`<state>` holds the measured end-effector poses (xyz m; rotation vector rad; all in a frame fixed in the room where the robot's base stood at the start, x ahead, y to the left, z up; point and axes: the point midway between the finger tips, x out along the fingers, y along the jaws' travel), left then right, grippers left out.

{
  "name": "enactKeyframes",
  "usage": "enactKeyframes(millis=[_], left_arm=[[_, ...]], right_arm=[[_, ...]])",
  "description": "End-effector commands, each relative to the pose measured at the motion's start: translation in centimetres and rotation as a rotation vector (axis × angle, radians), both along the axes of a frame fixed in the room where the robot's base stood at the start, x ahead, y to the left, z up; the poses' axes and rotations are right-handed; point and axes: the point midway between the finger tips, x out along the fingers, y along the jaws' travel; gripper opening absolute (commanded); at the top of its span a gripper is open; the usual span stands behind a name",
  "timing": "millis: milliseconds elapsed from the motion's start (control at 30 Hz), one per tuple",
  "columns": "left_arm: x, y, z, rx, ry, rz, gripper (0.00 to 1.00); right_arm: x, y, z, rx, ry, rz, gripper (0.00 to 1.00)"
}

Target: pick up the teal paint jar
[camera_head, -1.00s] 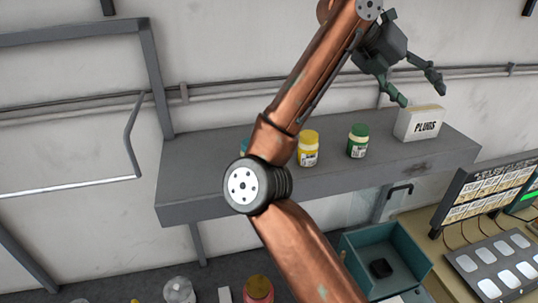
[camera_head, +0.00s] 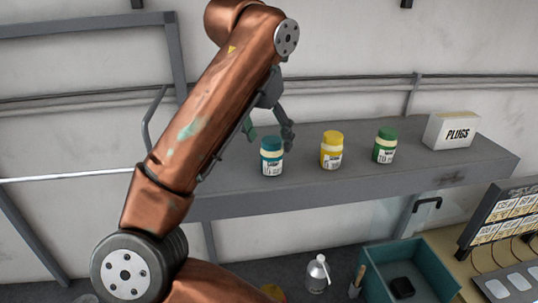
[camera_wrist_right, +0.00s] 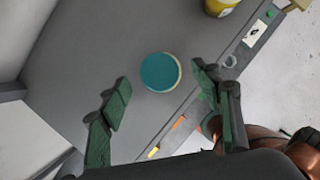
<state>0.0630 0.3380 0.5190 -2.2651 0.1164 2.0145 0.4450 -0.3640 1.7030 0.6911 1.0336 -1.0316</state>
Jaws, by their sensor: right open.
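The teal paint jar (camera_head: 271,157) stands upright on the grey shelf (camera_head: 350,184), at the left of a row of jars. It has a teal lid and a white label. In the right wrist view its round lid (camera_wrist_right: 160,72) lies ahead of and between the two fingers. My right gripper (camera_head: 268,134) is open and empty, just behind and above the jar in the head view, partly hidden by my copper arm and the jar. Its spread fingers also show in the right wrist view (camera_wrist_right: 163,98). My left gripper is not in view.
A yellow jar (camera_head: 331,151), a green jar (camera_head: 384,146) and a white PLUGS box (camera_head: 452,131) stand to the right on the shelf. A teal bin (camera_head: 430,262), a clear bottle (camera_head: 317,274) and a panel are below. The wall is behind.

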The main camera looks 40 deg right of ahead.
Motion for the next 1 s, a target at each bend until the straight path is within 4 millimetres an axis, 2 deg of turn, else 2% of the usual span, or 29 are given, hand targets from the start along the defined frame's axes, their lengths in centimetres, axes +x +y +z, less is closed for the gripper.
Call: enactKeyframes(millis=[100,233,400,533,1000], left_arm=[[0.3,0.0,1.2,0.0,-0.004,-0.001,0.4],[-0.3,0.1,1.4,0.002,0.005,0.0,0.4],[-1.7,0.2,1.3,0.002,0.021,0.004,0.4],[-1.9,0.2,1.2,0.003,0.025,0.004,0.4],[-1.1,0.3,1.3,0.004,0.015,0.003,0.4]], right_arm=[[0.3,-0.5,-1.5,0.001,0.002,-0.001,0.58],[0.6,-1.1,-3.0,0.0,0.002,0.001,0.58],[0.7,-1.3,-3.6,-0.001,0.001,0.001,0.58],[0.7,-1.3,-3.6,-0.002,0.002,0.0,0.58],[0.6,-1.4,-3.6,-0.002,0.002,0.0,0.27]])
